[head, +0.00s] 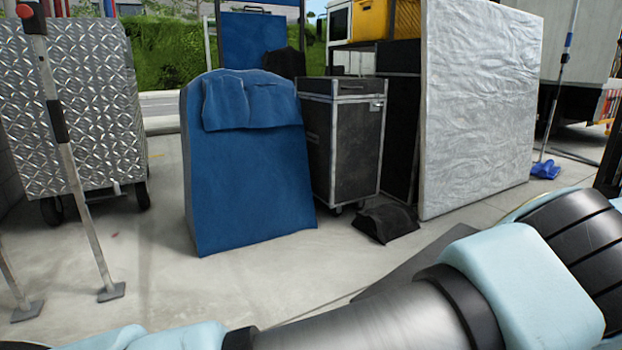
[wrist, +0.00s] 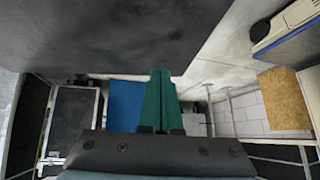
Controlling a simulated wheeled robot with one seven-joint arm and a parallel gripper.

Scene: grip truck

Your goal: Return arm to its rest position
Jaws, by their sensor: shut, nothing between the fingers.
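My gripper (wrist: 160,100) shows in the wrist view with its two green fingers together and nothing between them. In the head view my arm crosses the lower right and bottom of the picture, with pale blue and black joints and a metal link. My gripper is not in the head view.
A blue padded cover (head: 250,170) stands mid-floor beside a black wheeled case (head: 342,150). A quilted white panel (head: 480,110) stands right, with a black sandbag (head: 386,221) near its foot. A diamond-plate cart (head: 70,110) and metal stands are left. Bare floor lies in front.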

